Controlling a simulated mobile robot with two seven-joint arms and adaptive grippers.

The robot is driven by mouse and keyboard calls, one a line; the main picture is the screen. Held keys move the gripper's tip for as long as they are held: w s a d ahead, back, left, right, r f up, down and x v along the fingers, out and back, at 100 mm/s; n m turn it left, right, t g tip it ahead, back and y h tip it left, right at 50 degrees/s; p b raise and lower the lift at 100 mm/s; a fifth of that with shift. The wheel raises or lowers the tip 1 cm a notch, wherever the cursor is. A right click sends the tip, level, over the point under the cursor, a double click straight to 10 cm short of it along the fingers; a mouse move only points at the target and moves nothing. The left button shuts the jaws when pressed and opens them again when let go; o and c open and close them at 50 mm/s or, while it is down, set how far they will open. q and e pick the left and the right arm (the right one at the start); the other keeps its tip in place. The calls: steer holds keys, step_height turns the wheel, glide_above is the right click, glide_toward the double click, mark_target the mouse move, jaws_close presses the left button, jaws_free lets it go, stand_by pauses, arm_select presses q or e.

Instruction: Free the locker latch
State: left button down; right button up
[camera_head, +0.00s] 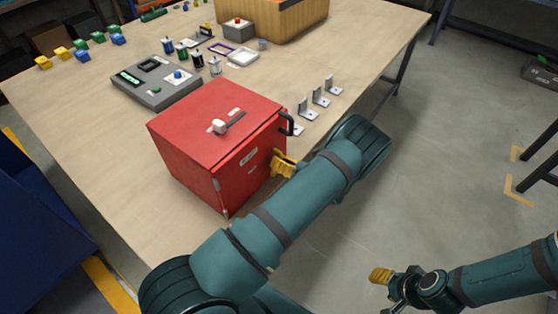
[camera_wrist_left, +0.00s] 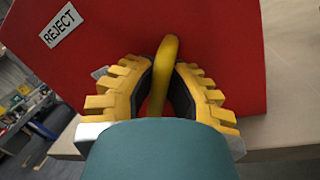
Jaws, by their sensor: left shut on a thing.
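The red locker (camera_head: 215,140) stands on the table, with a black handle (camera_head: 287,123) at the upper right of its front. In the left wrist view, a yellow curved latch (camera_wrist_left: 166,55) stands out from the red face (camera_wrist_left: 225,50), beside a REJECT label (camera_wrist_left: 61,25). My left gripper (camera_head: 284,163) is at the right part of the locker's front. In the left wrist view its yellow ribbed fingers (camera_wrist_left: 167,88) are shut on the latch, one on each side. In the head view the fingers hide the latch. My right gripper (camera_head: 385,283) is low at the right, away from the locker; its opening is unclear.
A hammer-like tool (camera_head: 226,123) lies on the locker's top. Metal brackets (camera_head: 320,97) stand right of the locker. A grey panel (camera_head: 157,86), coloured blocks (camera_head: 80,46) and a wooden box (camera_head: 270,18) are farther back.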

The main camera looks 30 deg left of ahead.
arm_select(q)
steer(key=m, duration=0.3)
steer(key=r+m+t+p, duration=0.1)
steer(key=m, duration=0.1)
steer(key=shift+s+y, duration=0.3)
steer(key=shift+s, duration=0.05)
steer(key=m, duration=0.2)
steer(key=m+t+p, duration=0.1)
steer(key=m, duration=0.1)
steer(key=r+m, duration=0.1)
steer(key=m, duration=0.2)
steer(key=shift+s+t, duration=0.15)
steer(key=shift+t, duration=0.25)
steer(key=shift+m, duration=0.4)
steer(key=c, duration=0.9)
jaws_free()
steer(key=shift+c, duration=0.2)
steer(key=s+d+f, duration=0.1)
steer(key=d+f, duration=0.1)
steer(key=d, duration=0.9)
steer(key=shift+d+f, duration=0.15)
steer(key=shift+d, duration=0.25)
